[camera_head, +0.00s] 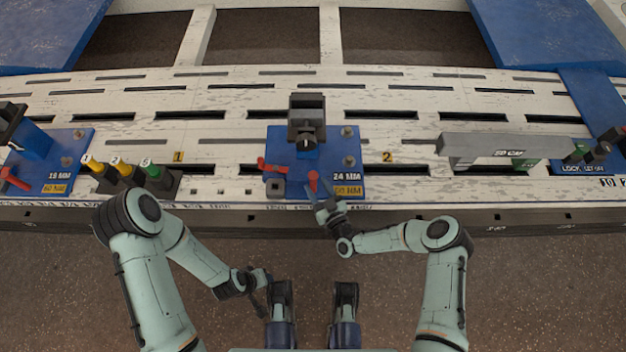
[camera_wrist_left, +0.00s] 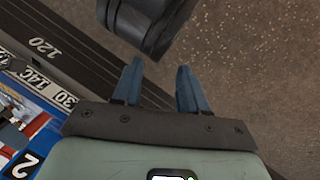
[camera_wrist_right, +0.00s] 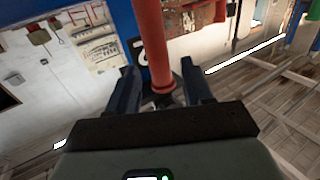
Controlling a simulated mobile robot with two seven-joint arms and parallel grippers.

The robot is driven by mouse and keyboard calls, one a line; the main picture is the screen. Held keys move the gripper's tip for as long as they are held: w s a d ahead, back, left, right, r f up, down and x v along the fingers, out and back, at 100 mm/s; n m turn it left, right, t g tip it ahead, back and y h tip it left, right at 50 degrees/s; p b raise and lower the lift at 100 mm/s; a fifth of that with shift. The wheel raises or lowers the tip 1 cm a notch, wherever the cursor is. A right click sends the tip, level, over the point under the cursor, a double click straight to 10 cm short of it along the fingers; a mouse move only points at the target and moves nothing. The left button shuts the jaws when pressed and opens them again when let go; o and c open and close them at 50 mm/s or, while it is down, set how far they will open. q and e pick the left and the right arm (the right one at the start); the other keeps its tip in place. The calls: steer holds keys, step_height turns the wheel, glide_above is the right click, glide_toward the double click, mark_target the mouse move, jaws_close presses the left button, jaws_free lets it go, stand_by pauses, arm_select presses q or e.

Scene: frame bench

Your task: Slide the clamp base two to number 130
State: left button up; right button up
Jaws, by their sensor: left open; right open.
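The middle blue clamp base (camera_head: 278,157) sits on the slotted bench, carrying a dark clamp block (camera_head: 306,115), red handles and a 24 MM label. My left gripper (camera_wrist_left: 159,75) is open and empty, in front of the bench. The left wrist view shows a scale (camera_wrist_left: 60,65) with 120, 130 and 140.
Another blue base (camera_head: 75,150) marked 18 MM stands at left, beside numbered yellow and green knobs (camera_head: 120,168). A grey bar (camera_head: 490,146) and a blue LOCK base (camera_head: 590,168) stand at right. Bench surface either side of the middle base looks mostly clear.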

mark_target(315, 183)
arm_select(q)
steer(key=shift+w+a+f+b, duration=0.35)
steer(key=shift+w+f, duration=0.15)
steer(key=shift+w, duration=0.3)
arm_select(e)
steer(key=shift+x, duration=1.9)
jaws_close()
steer(key=d+b, duration=0.1)
steer(key=d, duration=0.9)
steer(key=shift+d, duration=0.4)
steer(key=shift+a, duration=0.25)
steer(key=shift+c, duration=0.6)
jaws_free()
arm_select(q)
steer(key=shift+w+a+f+t+y, duration=0.35)
steer(key=shift+w+f+t, duration=0.2)
steer(key=shift+w, duration=0.25)
arm_select(e)
steer(key=shift+o, duration=0.6)
steer(key=shift+a, duration=0.1)
